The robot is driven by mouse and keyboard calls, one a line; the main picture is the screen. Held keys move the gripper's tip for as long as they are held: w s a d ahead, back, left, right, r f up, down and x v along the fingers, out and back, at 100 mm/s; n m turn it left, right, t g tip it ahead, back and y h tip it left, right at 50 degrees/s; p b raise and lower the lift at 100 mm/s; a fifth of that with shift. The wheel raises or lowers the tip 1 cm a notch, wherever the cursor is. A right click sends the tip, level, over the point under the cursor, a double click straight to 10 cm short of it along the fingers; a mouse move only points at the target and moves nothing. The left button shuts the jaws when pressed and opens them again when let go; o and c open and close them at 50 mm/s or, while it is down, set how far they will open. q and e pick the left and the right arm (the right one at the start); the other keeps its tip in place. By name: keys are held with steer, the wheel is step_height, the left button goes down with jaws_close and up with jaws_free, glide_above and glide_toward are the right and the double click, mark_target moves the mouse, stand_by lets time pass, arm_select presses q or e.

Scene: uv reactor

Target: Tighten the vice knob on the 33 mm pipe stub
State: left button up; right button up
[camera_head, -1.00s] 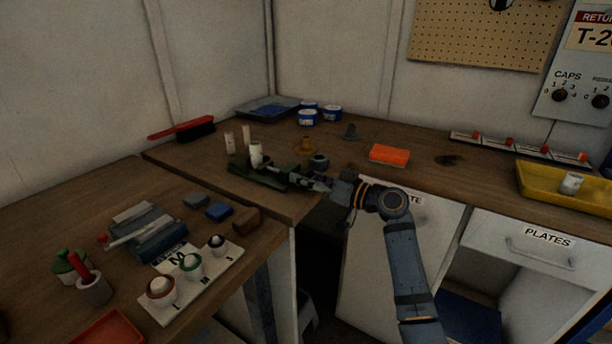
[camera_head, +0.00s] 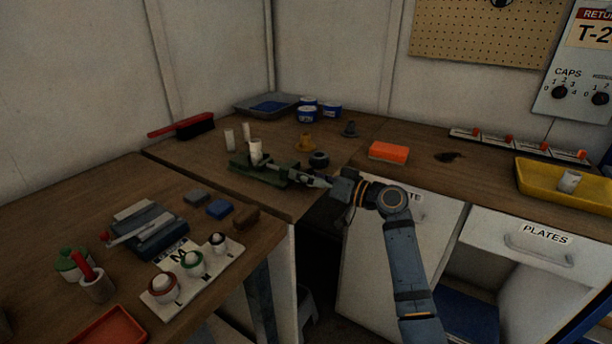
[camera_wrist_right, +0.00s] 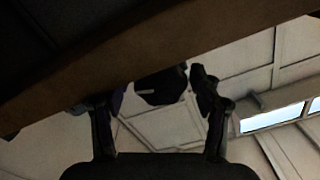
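The green vice (camera_head: 262,172) stands near the front edge of the back bench in the head view. A white pipe stub (camera_head: 256,151) is upright at its jaws; I cannot read its size. My right gripper (camera_head: 312,181) reaches in from the right at the vice's knob end. In the right wrist view a dark rounded piece (camera_wrist_right: 161,86), seemingly the vice knob, lies between the fingers of my right gripper (camera_wrist_right: 153,98). The fingers are spread, with a gap visible at least on the left side. My left gripper is out of view.
Two other pale stubs (camera_head: 230,138) stand behind the vice. An orange block (camera_head: 388,151) lies to the right. The bench edge (camera_wrist_right: 150,62) crosses the wrist view.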

steer(key=shift+d, duration=0.1)
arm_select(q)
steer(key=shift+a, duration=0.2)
arm_select(e)
steer(key=v, duration=1.2)
